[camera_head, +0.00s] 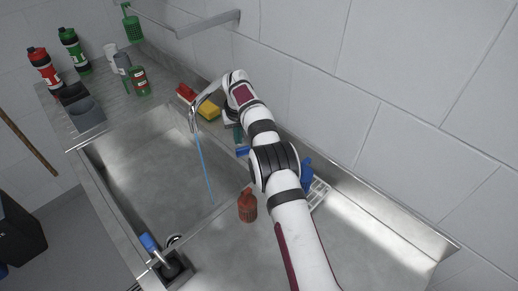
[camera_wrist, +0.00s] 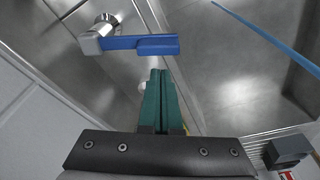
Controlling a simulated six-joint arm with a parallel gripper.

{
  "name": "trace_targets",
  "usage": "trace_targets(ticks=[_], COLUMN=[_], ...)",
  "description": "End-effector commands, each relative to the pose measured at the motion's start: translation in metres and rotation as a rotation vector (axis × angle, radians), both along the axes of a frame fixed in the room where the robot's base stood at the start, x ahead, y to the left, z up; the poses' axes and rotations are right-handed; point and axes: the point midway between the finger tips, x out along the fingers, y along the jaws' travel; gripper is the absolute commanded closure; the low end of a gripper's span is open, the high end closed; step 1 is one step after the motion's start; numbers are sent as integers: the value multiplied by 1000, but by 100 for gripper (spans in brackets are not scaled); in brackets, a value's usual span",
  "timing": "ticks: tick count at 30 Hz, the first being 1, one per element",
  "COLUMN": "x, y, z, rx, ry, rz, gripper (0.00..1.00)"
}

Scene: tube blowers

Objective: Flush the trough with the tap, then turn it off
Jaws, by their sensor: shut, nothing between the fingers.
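The tap's curved metal spout (camera_head: 193,112) stands over the steel trough (camera_head: 150,170). A thin blue stream of water (camera_head: 203,165) runs from it into the trough; the stream also crosses the upper right of the wrist view (camera_wrist: 265,37). The tap's blue lever (camera_wrist: 142,45) sits on a round metal base in the wrist view, and part of it shows in the head view (camera_head: 242,151). My gripper (camera_wrist: 158,75) has green fingers, shut and empty, with their tips just beside the lever. I cannot tell whether they touch it. In the head view, my arm partly hides my gripper (camera_head: 238,134).
A red item (camera_head: 186,92) and a yellow sponge (camera_head: 208,110) lie on the back ledge. A brown bottle (camera_head: 247,207) stands near my arm, with a blue bottle (camera_head: 306,168) and white rack (camera_head: 319,193) beyond. Several bottles and cups stand at far left. The wall is close behind.

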Motion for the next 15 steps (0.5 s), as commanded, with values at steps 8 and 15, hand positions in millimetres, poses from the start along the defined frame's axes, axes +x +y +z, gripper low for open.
trace_targets(ticks=[8, 15], x=[0, -3], y=[0, -1], z=[-9, -8], rx=[0, 0], ry=[0, 0], rz=[1, 0], gripper=[100, 100])
